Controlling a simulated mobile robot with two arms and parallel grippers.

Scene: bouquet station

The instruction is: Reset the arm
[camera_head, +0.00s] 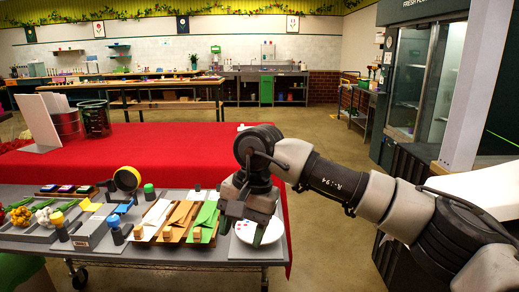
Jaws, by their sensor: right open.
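My right arm (335,180) comes in from the right and reaches over the right end of the grey work table (180,254). My right gripper (242,228) points down above a white plate (272,232) with small coloured spots, beside the green paper sheets. Its jaws are open and I see nothing held between them. The gripper hides part of the plate. Whether the fingertips touch anything is hard to tell. My left gripper is out of the picture.
Green paper (205,218) and brown paper (178,222) lie on boards left of the gripper. A tape roll (127,179), bottles and flower trays stand farther left. Floor right of the table is clear.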

